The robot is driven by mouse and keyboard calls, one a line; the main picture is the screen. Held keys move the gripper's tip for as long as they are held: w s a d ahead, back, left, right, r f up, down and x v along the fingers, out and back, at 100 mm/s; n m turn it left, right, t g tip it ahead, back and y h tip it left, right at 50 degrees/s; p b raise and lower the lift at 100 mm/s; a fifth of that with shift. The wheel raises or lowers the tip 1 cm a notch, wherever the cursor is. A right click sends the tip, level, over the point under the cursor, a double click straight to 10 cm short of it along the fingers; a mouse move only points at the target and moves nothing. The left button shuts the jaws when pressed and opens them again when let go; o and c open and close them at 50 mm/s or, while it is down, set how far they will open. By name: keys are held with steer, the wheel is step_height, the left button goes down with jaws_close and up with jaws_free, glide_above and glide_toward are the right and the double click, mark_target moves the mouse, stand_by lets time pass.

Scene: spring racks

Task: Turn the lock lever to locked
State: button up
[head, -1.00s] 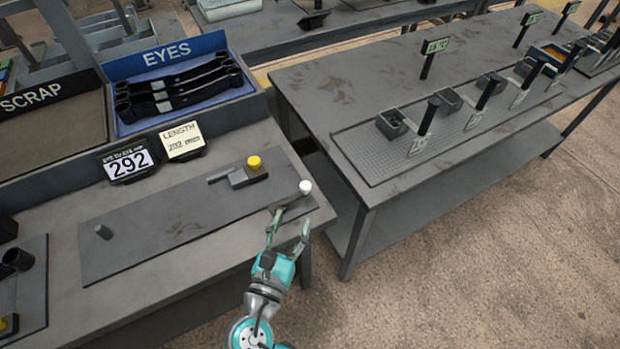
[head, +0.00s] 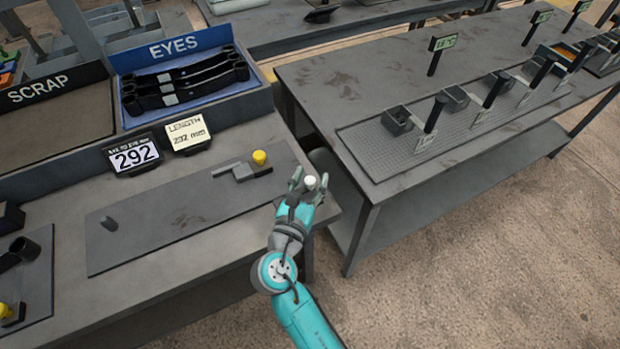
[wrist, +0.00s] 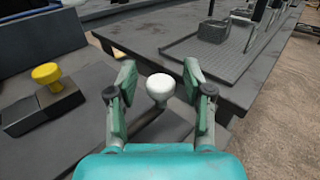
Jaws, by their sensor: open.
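A lever with a round white knob (head: 310,182) is at the right end of the dark plate (head: 130,245) on the near bench. In the wrist view the white knob (wrist: 159,87) stands between my fingers, and the lever's dark bar is partly hidden behind my gripper. My gripper (head: 309,178) is open, one finger on each side of the knob. In the wrist view my gripper (wrist: 159,70) shows gaps between both fingers and the knob. Left of it, a dark block with a yellow knob (head: 259,157) sits on the plate; it also shows in the wrist view (wrist: 46,74).
Behind are a display reading 292 (head: 134,156), a LENGTH card (head: 188,134) and the blue EYES bin (head: 262,98). A second bench (head: 340,85) with a rack of posts stands to the right, across a narrow gap.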

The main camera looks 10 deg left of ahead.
jaws_close()
